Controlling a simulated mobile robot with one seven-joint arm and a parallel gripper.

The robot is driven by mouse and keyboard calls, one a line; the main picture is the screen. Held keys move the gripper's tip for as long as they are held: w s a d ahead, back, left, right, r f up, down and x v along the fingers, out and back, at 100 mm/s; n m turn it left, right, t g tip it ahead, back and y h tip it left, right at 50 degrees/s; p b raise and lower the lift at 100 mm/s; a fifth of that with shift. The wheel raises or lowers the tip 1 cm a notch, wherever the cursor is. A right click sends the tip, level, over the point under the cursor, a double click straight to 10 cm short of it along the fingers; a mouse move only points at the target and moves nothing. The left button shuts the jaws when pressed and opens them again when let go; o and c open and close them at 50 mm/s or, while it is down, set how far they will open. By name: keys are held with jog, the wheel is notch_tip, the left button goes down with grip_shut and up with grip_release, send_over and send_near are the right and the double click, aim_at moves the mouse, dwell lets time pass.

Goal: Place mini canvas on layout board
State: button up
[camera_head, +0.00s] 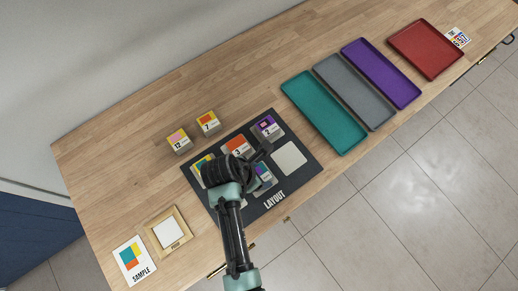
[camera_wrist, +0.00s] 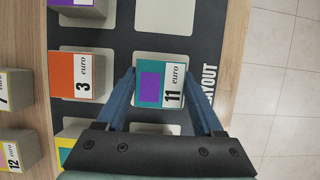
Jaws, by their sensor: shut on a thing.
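My gripper (camera_wrist: 160,80) is shut on a mini canvas (camera_wrist: 160,86), teal with a purple patch and marked 11 euro. It also shows in the head view (camera_head: 264,172), partly behind my arm. The canvas is over a pale slot of the dark layout board (camera_head: 308,167); I cannot tell whether it touches it. On the board are an orange canvas marked 3 (camera_wrist: 82,76), a purple one marked 2 (camera_head: 268,126), and a yellow and teal one (camera_head: 202,163), partly hidden. The pale slot (camera_head: 290,158) at the board's right is empty.
Canvases marked 12 (camera_head: 178,140) and 7 (camera_head: 207,122) stand on the table behind the board. Teal (camera_head: 323,112), grey (camera_head: 354,91), purple (camera_head: 381,73) and red (camera_head: 426,49) trays lie to the right. A sample card (camera_head: 133,260) and wooden-framed tray (camera_head: 168,231) lie front left.

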jog(key=shift+f, duration=0.2)
jog(key=o, duration=1.3)
jog(key=shift+f, duration=0.1)
jog(key=shift+o, duration=0.2)
